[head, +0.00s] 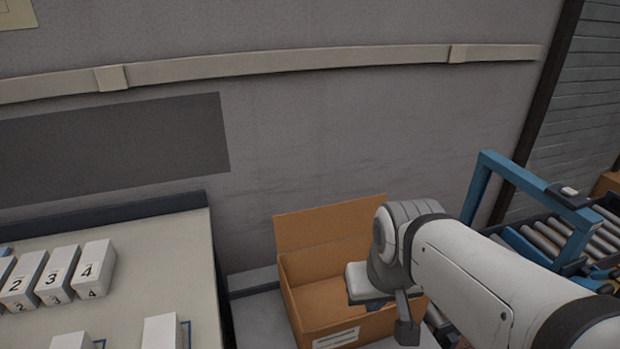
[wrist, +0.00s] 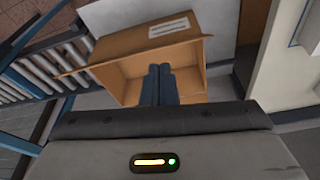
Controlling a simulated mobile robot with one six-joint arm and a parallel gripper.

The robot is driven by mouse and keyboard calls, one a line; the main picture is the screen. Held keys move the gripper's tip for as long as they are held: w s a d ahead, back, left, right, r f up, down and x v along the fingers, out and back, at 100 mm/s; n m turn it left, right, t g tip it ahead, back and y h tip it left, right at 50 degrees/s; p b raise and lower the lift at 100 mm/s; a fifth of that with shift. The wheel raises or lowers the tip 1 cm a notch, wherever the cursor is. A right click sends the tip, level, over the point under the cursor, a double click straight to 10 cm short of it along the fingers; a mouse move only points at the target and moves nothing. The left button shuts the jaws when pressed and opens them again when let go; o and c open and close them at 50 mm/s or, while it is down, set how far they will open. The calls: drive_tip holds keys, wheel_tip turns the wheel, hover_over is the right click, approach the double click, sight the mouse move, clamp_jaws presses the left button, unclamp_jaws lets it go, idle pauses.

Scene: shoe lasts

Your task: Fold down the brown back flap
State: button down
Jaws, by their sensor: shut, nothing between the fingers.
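An open brown carton (head: 325,300) stands on the floor or a low surface by the wall, with a white label on its front. Its brown back flap (head: 325,222) stands up from the rear edge, leaning slightly back. My gripper is over the right part of the carton in the head view, its fingertips hidden there by the arm. In the wrist view my gripper (wrist: 161,72) has its two dark fingers together and empty, in front of the carton's opening.
A table (head: 150,250) with numbered white boxes (head: 57,275) stands left of the carton. A blue frame (head: 520,185) and roller conveyor (head: 575,240) are on the right. The wall (head: 300,150) is close behind the flap.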

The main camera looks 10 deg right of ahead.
drive_tip(key=w+r, duration=0.3)
drive_tip(key=w, duration=0.4)
drive_tip(key=w+r, duration=0.3)
drive_tip(key=w, duration=0.3)
drive_tip(key=w+f+n+g+p, duration=0.1)
drive_tip(key=w+f+n+p, duration=0.1)
drive_tip(key=w, duration=2.1)
drive_tip(key=w+f+g, duration=0.1)
drive_tip(key=w+f, duration=0.6)
drive_tip(key=w, duration=0.4)
drive_tip(key=p, duration=0.3)
hover_over(334, 223)
drive_tip(key=w+a, duration=0.2)
drive_tip(key=w, duration=0.1)
wheel_tip(334, 223, down, 9)
drive_tip(key=shift+s+d+r, duration=0.15)
drive_tip(key=shift+s, duration=0.05)
